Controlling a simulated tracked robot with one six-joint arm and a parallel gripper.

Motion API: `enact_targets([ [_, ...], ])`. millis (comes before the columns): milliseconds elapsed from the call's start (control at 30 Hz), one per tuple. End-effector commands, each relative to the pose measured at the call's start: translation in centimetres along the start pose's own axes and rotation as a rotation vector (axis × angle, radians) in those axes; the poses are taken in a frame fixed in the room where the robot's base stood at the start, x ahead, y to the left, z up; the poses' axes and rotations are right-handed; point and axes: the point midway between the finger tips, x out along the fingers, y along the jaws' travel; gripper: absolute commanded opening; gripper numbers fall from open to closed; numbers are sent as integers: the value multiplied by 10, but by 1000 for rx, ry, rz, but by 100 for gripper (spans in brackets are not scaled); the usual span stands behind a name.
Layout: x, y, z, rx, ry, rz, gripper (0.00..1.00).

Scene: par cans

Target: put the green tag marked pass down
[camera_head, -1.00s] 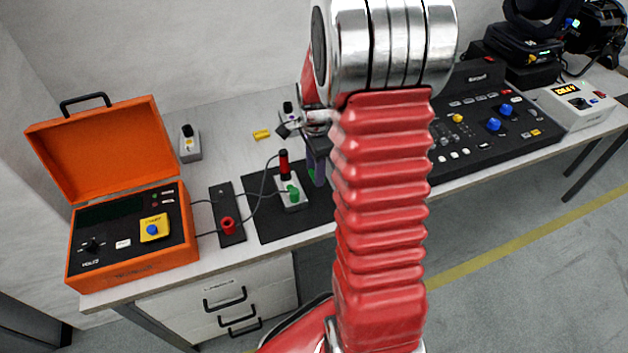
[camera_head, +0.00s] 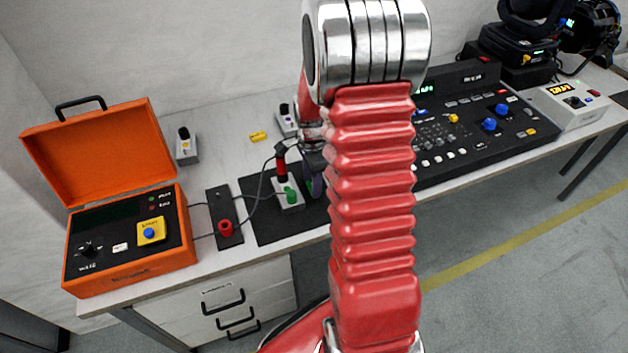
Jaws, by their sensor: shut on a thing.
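My gripper (camera_head: 312,150) is above the back right part of the black mat (camera_head: 262,225), partly hidden behind my red arm. It is shut on a narrow tag (camera_head: 317,186) that hangs below it, dark purplish with a sliver of green showing. The tag's marking cannot be read, and my arm covers part of it. Its lower end is close to the mat; I cannot tell whether they touch. Just left of it, a grey block with a green plug (camera_head: 291,194) and a red-and-black plug (camera_head: 281,164) stands on the mat.
An open orange case (camera_head: 135,240) stands at the left. A black panel with a red socket (camera_head: 226,226) and cables lies beside the mat. A grey switch box (camera_head: 186,147) and a yellow piece (camera_head: 258,136) are behind. A black console (camera_head: 470,130) stands right of my arm.

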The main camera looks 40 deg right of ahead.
Motion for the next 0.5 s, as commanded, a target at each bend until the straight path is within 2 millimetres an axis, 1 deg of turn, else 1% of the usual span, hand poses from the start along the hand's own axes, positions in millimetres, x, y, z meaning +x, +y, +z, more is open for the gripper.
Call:
enact_targets([
  [167,2,0,0,-1,0,0,15],
  [200,2,0,0,-1,0,0,42],
  [433,2,0,0,-1,0,0,58],
  [500,2,0,0,-1,0,0,58],
])
